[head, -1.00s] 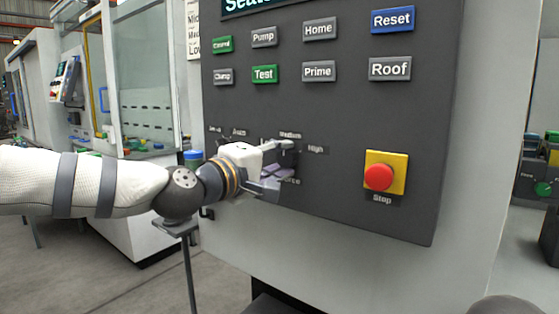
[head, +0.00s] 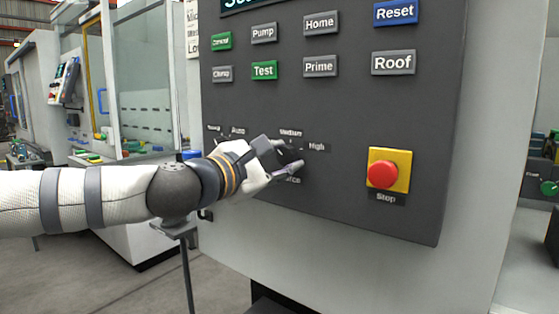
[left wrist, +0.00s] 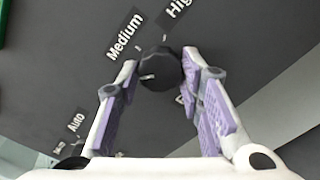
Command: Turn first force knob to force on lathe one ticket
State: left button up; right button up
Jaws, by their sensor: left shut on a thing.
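The force knob (head: 290,155) is a dark round knob low on the grey control panel, with "Medium" and "High" labels around its top and a partly hidden "Force" label below. In the left wrist view the black knob (left wrist: 161,70) sits between the purple-padded fingertips, with a small light mark on its lower left side. My left gripper (head: 284,160) is shut on it; the gripper also shows in the left wrist view (left wrist: 160,68). A white ticket (head: 192,32) with printed lines is partly visible behind the panel's left edge. My right gripper is out of view.
A red stop button (head: 383,174) on a yellow plate is right of the knob. Rows of buttons, including green Test (head: 264,70) and blue Reset (head: 395,12), are above. Another knob's "Auto" label (head: 238,131) is to the left. Other machines stand behind.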

pick_arm(q)
jog(key=shift+n, duration=0.9)
jog(key=o, duration=1.2)
jog(key=shift+c, duration=0.2)
jog(key=v, duration=1.2)
jog(key=shift+d, duration=0.1)
